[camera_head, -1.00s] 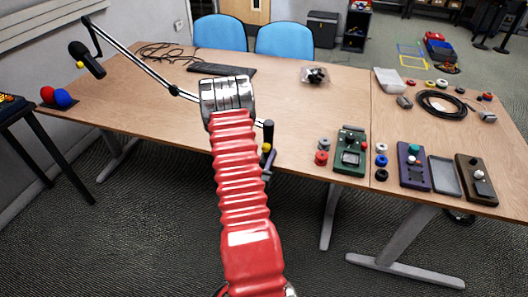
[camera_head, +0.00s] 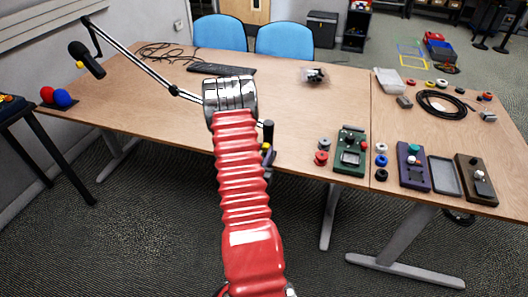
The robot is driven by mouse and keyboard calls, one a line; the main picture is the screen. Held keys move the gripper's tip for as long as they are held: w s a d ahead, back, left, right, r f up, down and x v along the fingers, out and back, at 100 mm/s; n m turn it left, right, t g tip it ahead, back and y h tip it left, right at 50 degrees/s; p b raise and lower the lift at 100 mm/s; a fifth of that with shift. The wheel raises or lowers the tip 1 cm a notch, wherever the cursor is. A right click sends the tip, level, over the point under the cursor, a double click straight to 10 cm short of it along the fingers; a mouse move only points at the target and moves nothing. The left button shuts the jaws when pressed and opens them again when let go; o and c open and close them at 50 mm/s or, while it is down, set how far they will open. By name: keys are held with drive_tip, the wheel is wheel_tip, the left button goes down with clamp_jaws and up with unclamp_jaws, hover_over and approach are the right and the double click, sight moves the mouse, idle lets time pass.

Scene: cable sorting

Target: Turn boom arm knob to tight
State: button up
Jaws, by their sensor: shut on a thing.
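The boom arm (camera_head: 143,66) is a thin, jointed silver-and-black arm at the left of the table. A black microphone (camera_head: 86,58) hangs at its far end. A small dark joint knob (camera_head: 174,91) shows partway along it. The boom passes behind my arm's silver end and reappears at a black upright post (camera_head: 268,130) by the table's front edge. A small yellow part (camera_head: 266,147) sits below that post, just right of my red ribbed arm. My gripper's fingers do not show; my own arm covers the space behind it, so any contact with a knob is hidden.
The wooden table (camera_head: 310,110) has clear room in its middle. A keyboard (camera_head: 221,69) and loose cable lie at the back. Green (camera_head: 351,152), purple (camera_head: 413,167) and brown (camera_head: 476,180) control boxes stand at the right. Red and blue balls sit at the left edge.

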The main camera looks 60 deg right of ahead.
drive_tip(key=shift+m, duration=0.3)
drive_tip(key=shift+c, duration=0.5)
drive_tip(key=shift+m, duration=1.2)
drive_tip(key=o, duration=1.1)
drive_tip(key=a, duration=0.4)
drive_tip(key=s+a, duration=0.1)
drive_tip(key=a, duration=0.4)
drive_tip(key=s+a, duration=0.1)
drive_tip(key=a, duration=0.3)
drive_tip(key=shift+s+a, duration=0.1)
drive_tip(key=shift+a, duration=0.25)
drive_tip(key=shift+c, duration=0.3)
